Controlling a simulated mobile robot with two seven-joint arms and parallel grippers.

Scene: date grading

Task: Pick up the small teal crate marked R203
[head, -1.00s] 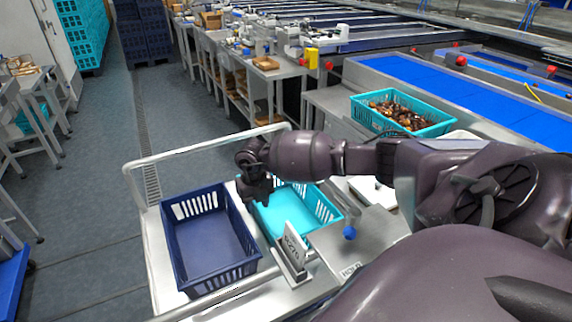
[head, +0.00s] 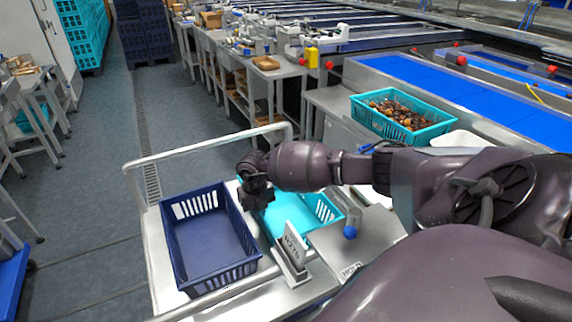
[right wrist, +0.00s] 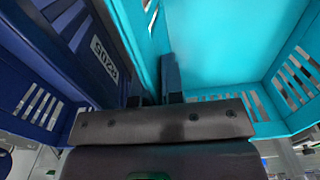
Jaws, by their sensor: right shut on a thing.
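The small teal crate (head: 290,212) stands on the steel cart top, partly hidden by my right arm. I cannot read R203 on it. My right gripper (head: 257,196) is at its far left edge, pointing down, in the head view. In the right wrist view, the fingers of my right gripper (right wrist: 153,88) lie either side of the wall of the teal crate (right wrist: 215,45), shut on that wall. The crate appears to rest on the cart. My left gripper is not in view.
A dark blue crate (head: 205,243), empty, stands close left of the teal one; its label (right wrist: 104,57) shows in the wrist view. A card holder (head: 291,262) and a blue-capped item (head: 351,228) are nearby. Another teal crate (head: 440,128), filled with dates, stands behind.

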